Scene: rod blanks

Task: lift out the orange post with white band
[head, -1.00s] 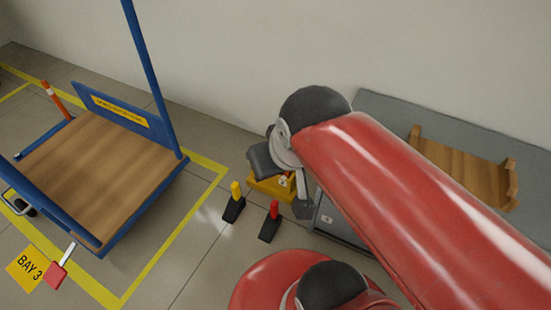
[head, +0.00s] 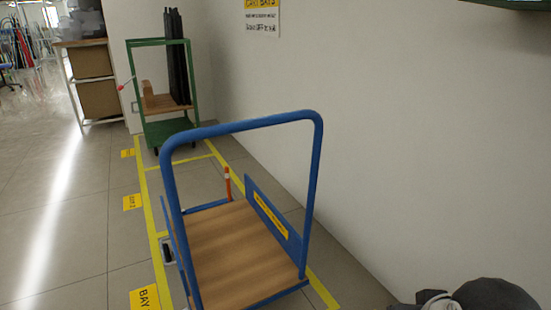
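The orange post with a white band (head: 228,184) stands upright at the far side of the blue cart (head: 240,250), near the corner of its wooden deck. The cart's frame hides the post's lower end. I cannot tell what the post sits in. My gripper is not in view. Only a dark and grey part of my arm shows at the bottom right, well away from the post.
The cart's tall blue handle (head: 245,126) arches up in front of the post. A green cart (head: 168,130) with dark upright pieces stands farther back by the wall. Yellow floor lines (head: 150,215) mark the bays. Open tiled floor (head: 60,220) lies to the left.

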